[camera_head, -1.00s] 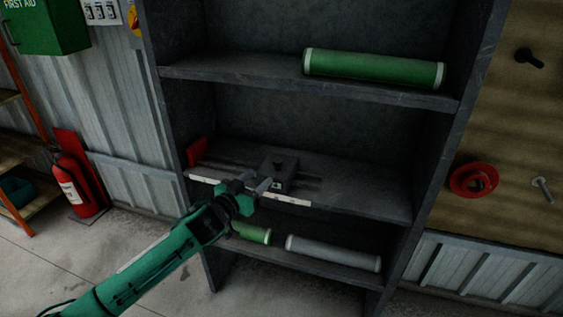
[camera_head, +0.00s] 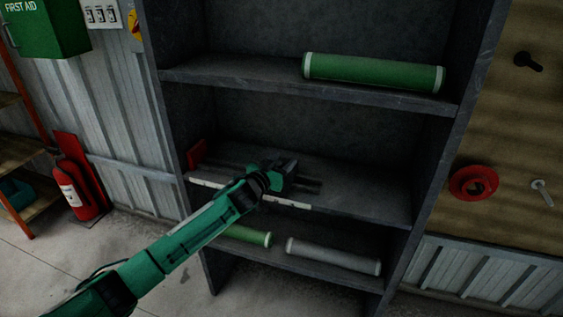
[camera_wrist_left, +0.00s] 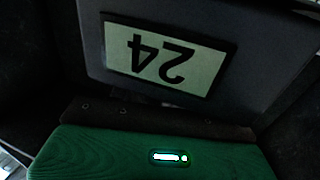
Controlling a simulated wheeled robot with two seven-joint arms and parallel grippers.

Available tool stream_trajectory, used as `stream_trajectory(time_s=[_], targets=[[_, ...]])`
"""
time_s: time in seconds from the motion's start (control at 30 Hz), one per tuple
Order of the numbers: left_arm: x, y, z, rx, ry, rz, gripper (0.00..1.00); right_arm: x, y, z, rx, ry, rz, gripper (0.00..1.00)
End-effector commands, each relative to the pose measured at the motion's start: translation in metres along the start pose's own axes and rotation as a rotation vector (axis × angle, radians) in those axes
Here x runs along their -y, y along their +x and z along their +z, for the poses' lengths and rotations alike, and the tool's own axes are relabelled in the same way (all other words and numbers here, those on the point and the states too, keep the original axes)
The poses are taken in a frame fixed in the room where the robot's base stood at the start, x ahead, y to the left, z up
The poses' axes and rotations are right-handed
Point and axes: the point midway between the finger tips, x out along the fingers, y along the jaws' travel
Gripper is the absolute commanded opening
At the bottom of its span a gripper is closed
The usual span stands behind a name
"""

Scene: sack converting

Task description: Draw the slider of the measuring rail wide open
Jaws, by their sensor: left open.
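The measuring rail (camera_head: 310,185) lies along the middle shelf, with a red block (camera_head: 196,152) at its left end. Its slider (camera_head: 287,165), a dark block, sits partway along, away from the red block. The left gripper (camera_head: 275,177) is open and right at the slider's front; my own wrist hides its fingers and part of the slider in the head view. In the left wrist view, the slider's dark face fills the upper part, with a pale label (camera_wrist_left: 166,60) reading 24 upside down, close to the green gripper body. Contact cannot be told. My right gripper is not in view.
A white scale strip (camera_head: 285,201) runs along the middle shelf's front edge. A green roll (camera_head: 374,71) lies on the shelf above. A grey roll (camera_head: 332,256) and a green roll (camera_head: 247,236) lie below. The middle shelf right of the rail (camera_head: 370,200) is clear.

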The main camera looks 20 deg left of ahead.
Motion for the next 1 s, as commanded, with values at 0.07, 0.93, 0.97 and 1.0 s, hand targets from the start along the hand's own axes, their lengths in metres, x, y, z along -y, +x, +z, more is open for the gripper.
stream_trajectory(time_s=[0.07,0.93,0.97,1.0], targets=[[0.0,0.001,0.0,0.0,0.0,0.0,0.48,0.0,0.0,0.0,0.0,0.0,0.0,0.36],[-0.031,0.008,-0.001,-0.002,-0.005,0.004,0.0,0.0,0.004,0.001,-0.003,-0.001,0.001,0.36],[-0.037,0.01,-0.001,-0.001,-0.006,0.003,0.0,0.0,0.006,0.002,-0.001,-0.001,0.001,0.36],[-0.046,0.012,0.0,-0.001,-0.007,0.004,0.0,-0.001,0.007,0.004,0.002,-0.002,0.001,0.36]])
